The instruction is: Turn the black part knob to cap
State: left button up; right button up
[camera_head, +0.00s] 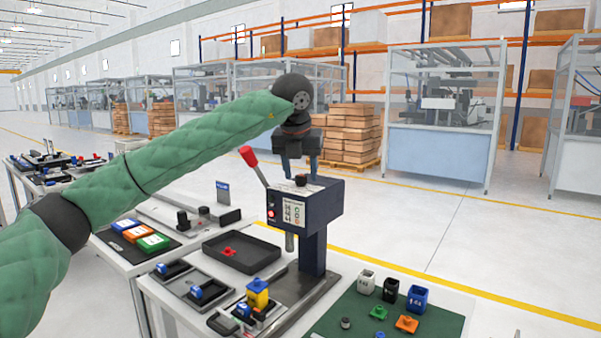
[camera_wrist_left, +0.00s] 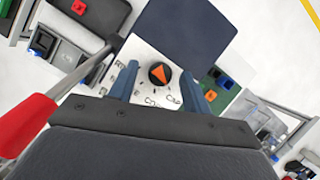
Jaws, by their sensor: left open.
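The black knob (camera_head: 301,180) sits on top of the dark blue press head (camera_head: 322,199). In the left wrist view the knob (camera_wrist_left: 160,74) carries an orange pointer mark and stands on a white dial plate (camera_wrist_left: 147,54) with printed words around it. "CAP" reads at the knob's lower right; which word the pointer marks is hard to tell. My left gripper (camera_head: 299,172) is directly above the press head, pointing down. Its two blue fingers (camera_wrist_left: 160,86) are open on either side of the knob, with gaps visible. My right gripper is not in view.
A red-tipped lever (camera_head: 249,156) rises at the press's left; it also shows close to my gripper in the left wrist view (camera_wrist_left: 25,125). A black tray (camera_head: 241,251), a yellow part (camera_head: 257,292) and a green mat (camera_head: 350,316) with small cups surround the press.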

pick_arm(q)
jog(key=shift+s+r, duration=0.15)
jog(key=shift+r, duration=0.25)
jog(key=v, duration=0.6)
jog(key=shift+r+b, duration=0.15)
jog(key=shift+b, duration=0.2)
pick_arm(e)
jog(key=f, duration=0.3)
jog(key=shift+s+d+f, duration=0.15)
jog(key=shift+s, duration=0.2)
pick_arm(q)
jog(key=shift+s, duration=0.15)
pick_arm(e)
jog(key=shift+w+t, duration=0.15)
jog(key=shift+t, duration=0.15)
